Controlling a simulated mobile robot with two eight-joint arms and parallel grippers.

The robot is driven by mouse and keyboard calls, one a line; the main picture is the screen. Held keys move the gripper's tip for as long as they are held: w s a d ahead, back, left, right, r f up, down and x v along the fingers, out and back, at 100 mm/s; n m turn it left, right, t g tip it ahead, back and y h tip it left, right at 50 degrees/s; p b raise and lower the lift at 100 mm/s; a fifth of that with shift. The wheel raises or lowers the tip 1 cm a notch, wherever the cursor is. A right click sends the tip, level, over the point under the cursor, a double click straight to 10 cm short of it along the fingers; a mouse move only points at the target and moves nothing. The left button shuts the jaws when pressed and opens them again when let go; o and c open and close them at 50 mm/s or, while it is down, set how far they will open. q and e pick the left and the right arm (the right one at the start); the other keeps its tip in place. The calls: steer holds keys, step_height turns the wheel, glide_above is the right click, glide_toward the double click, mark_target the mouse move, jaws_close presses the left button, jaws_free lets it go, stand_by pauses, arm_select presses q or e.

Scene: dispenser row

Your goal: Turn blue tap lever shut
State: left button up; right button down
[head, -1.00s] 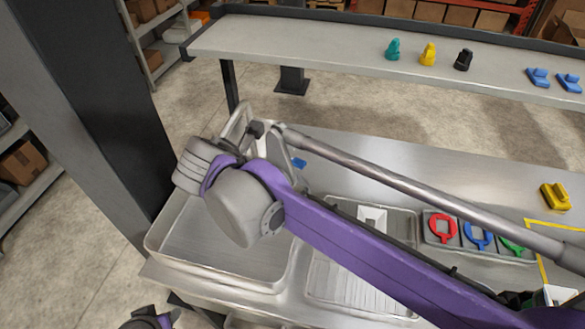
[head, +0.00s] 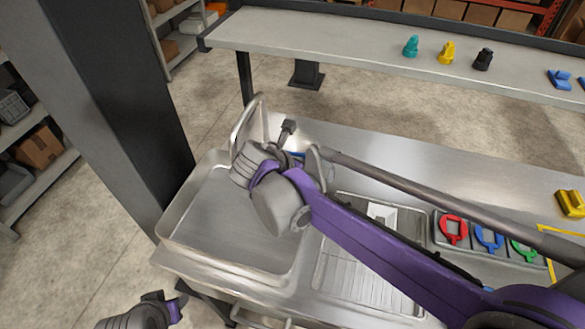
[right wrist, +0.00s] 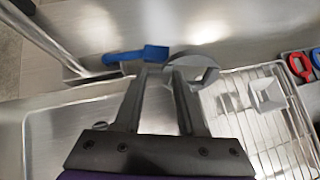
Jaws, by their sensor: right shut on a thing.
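The blue tap lever (right wrist: 140,54) is beside the tap's grey tube, at the back of the sink. It shows as a small blue patch (head: 298,155) in the head view, partly hidden by my right arm. My right gripper (right wrist: 164,70) has its fingertips just in front of the lever's wide end, and the lever runs off to the left behind one finger. The fingers are a little apart, closed on the edge of a grey ring-shaped thing (right wrist: 206,72). Contact with the lever is unclear. My left gripper (head: 165,308) is low at the left, its jaws unclear.
The sink (head: 172,222) is left of a wire rack (head: 345,275) holding a white square piece (head: 382,213). Red (head: 453,229), blue (head: 489,238) and green (head: 524,249) ringed pieces lie in a tray on the right. A dark post (head: 130,90) stands left of the sink.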

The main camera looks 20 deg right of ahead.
mark_target(314, 155)
steer(key=shift+w+d, duration=0.5)
steer(key=shift+s, duration=0.1)
steer(key=shift+w+d+f+n+t+y, duration=0.15)
steer(key=shift+d+n+t+y, duration=0.2)
steer(key=shift+d+n, duration=0.2)
steer(key=shift+w+d+r+n+t+y, duration=0.15)
steer(key=shift+d+n+t+y, duration=0.15)
steer(key=shift+d+n, duration=0.25)
steer(key=shift+w+d+b, duration=0.25)
steer(key=shift+d+b, duration=0.15)
steer(key=shift+a, duration=0.15)
